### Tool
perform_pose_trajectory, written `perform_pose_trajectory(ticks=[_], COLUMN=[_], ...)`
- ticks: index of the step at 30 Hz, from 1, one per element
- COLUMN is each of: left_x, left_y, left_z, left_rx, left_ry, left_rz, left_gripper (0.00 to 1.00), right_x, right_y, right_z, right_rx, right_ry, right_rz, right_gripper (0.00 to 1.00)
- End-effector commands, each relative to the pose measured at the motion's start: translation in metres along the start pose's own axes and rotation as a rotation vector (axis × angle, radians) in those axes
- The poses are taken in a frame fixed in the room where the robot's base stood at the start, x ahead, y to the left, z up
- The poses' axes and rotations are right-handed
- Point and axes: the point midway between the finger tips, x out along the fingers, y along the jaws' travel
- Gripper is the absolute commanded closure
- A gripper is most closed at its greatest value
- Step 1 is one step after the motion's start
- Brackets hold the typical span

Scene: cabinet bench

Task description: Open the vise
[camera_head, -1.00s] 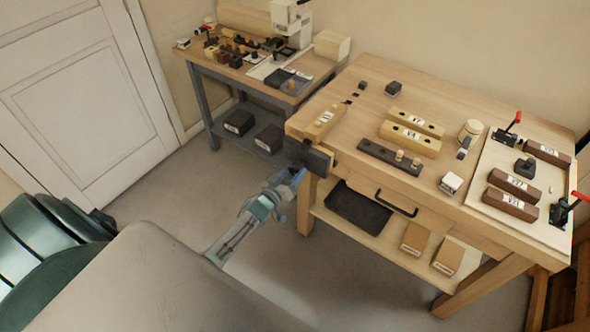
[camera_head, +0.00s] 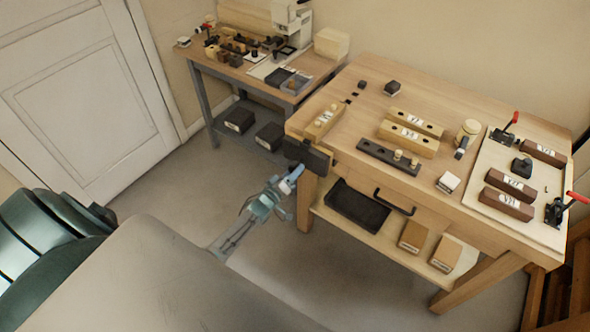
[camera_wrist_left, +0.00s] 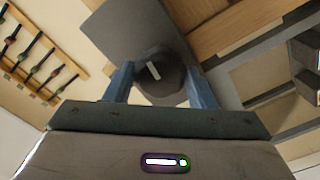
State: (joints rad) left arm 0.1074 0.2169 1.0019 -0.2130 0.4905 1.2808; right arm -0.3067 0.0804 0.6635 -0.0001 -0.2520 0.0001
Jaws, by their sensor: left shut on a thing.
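The vise (camera_head: 306,154) is a dark block on the front left corner of the wooden workbench. In the left wrist view its dark front plate (camera_wrist_left: 122,32) fills the upper middle, with a dark round knob (camera_wrist_left: 158,72) bearing a white mark in front of it. My left gripper (camera_head: 294,173) is at the front of the vise. In the left wrist view its two blue fingers (camera_wrist_left: 160,84) are on either side of the knob, shut on it. The head view does not clearly show the gap between the vise jaws. My right gripper is not in view.
The workbench (camera_head: 345,105) carries several labelled blocks and a pale board (camera_head: 515,220) with red-handled clamps at the right. A dark tray (camera_head: 357,207) lies on the shelf below. A side table (camera_head: 225,75) with small parts stands behind. The floor around my left arm is clear.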

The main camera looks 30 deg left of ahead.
Motion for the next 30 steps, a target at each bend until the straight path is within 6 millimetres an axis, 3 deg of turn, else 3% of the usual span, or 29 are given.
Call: perform_pose_trajectory(ticks=[4,5,8,17,30], left_x=[-0.001,-0.001,0.000,-0.002,-0.036], left_y=[-0.001,-0.001,-0.001,0.000,0.001], left_z=[0.001,0.001,0.001,0.000,-0.001], left_rx=[0.001,0.001,0.001,0.002,0.003], left_ry=[-0.001,-0.001,-0.001,0.000,0.000], left_rz=[-0.002,-0.002,-0.001,-0.001,-0.001], left_gripper=[0.70,0.48,0.32,0.32,0.32], right_x=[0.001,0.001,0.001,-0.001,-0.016], right_y=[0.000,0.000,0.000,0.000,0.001], right_z=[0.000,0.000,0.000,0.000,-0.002], right_rx=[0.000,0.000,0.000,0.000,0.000], right_ry=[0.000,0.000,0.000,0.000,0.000], right_rz=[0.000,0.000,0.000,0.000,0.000], right_gripper=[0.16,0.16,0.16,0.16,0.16])
